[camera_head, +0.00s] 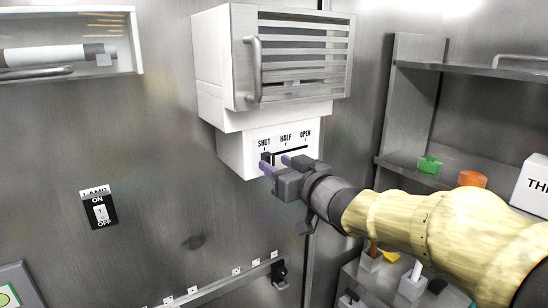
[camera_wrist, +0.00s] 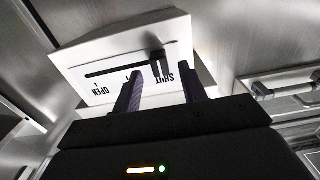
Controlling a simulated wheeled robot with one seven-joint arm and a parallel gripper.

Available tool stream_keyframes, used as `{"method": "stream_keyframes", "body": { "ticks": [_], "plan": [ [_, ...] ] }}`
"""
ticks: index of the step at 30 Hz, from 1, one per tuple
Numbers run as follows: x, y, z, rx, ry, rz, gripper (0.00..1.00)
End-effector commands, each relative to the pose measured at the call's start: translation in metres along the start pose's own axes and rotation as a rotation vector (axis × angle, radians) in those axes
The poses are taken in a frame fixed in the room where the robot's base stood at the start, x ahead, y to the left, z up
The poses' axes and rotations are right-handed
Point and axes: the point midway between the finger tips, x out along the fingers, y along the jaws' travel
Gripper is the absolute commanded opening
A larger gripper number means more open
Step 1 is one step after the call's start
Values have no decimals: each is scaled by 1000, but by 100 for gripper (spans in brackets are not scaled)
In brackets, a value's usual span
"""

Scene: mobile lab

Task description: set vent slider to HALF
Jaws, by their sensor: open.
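The vent slider panel (camera_head: 238,152) is a white box under the vent, marked SHUT, HALF and OPEN from left to right, with a dark horizontal slot. The dark slider knob (camera_head: 265,157) is at the SHUT end. In the wrist view the panel (camera_wrist: 112,52) appears turned over, with SHUT on the right, and the knob (camera_wrist: 158,58) stands near that end of the slot. My gripper (camera_head: 277,165) is open in front of the panel's lower part. In the wrist view its fingertips (camera_wrist: 161,76) lie either side of the knob's line; I cannot tell whether they touch it.
The louvred vent (camera_head: 300,62) with a vertical handle (camera_head: 254,70) projects above the panel. A lamp switch (camera_head: 99,212) is on the wall at left. Shelves (camera_head: 425,175) with green and orange items stand at right. A low rail (camera_head: 230,280) runs below.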

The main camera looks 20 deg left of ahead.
Motion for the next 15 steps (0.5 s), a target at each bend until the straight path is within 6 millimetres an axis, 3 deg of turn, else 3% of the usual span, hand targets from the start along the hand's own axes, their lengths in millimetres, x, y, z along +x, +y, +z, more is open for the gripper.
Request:
{"method": "stream_keyframes", "body": {
  "ticks": [6, 15],
  "plan": [
    [23, 0, -1, 0, 1, -1, 42],
    [26, 0, 0, 0, 0, 0, 42]
  ]
}}
